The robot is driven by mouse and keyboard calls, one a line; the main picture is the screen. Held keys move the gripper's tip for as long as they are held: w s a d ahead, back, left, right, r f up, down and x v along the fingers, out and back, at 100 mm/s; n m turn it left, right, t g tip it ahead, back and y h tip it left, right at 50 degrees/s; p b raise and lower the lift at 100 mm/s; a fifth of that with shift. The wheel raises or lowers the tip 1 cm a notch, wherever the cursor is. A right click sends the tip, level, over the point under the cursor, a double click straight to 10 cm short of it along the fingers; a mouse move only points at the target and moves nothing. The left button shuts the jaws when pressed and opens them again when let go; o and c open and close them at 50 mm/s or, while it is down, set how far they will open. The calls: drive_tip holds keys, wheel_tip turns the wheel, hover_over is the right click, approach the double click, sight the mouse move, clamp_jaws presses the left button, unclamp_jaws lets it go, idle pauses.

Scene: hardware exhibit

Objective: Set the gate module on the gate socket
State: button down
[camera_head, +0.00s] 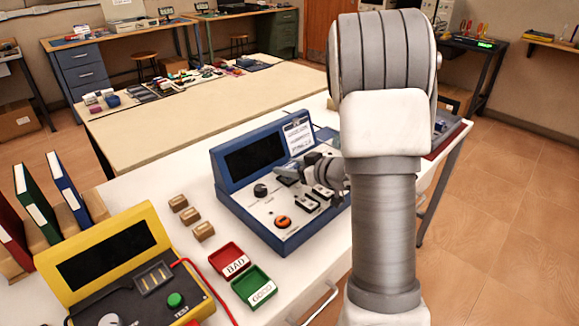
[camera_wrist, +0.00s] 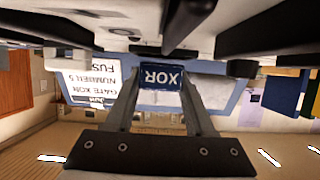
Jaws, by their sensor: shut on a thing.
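The gate module (camera_wrist: 161,77) is a small blue block marked XOR, upside down in the wrist view. It sits between the two fingers of my gripper (camera_wrist: 160,90), which is shut on it. In the head view my gripper (camera_head: 287,174) is low over the sloped panel of the blue console (camera_head: 240,165), near its dark screen. The module is not clear there, and my arm covers the console's right part. I cannot make out the gate socket for certain in either view, nor whether the module touches the panel.
The console carries a dark knob (camera_head: 260,190), black switches (camera_head: 306,203), an orange knob (camera_head: 283,222) and a white card (camera_head: 299,136) that also shows in the wrist view (camera_wrist: 92,82). Red (camera_head: 229,259) and green (camera_head: 254,286) trays, wooden blocks (camera_head: 190,216) and a yellow tester (camera_head: 118,258) stand left.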

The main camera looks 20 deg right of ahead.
drive_tip(key=shift+r+p, duration=0.6)
drive_tip(key=shift+r, duration=0.05)
idle(0.5)
drive_tip(key=shift+f+b, duration=0.5)
drive_tip(key=shift+f, duration=0.35)
idle(0.4)
drive_tip(key=c, duration=0.5)
unclamp_jaws()
drive_tip(key=shift+p+v, duration=0.6)
drive_tip(key=shift+v, duration=0.6)
wheel_tip(320, 180, up, 3)
drive_tip(key=p, duration=0.4)
hover_over(318, 197)
drive_tip(key=shift+d+r, duration=0.1)
drive_tip(key=shift+r, duration=0.15)
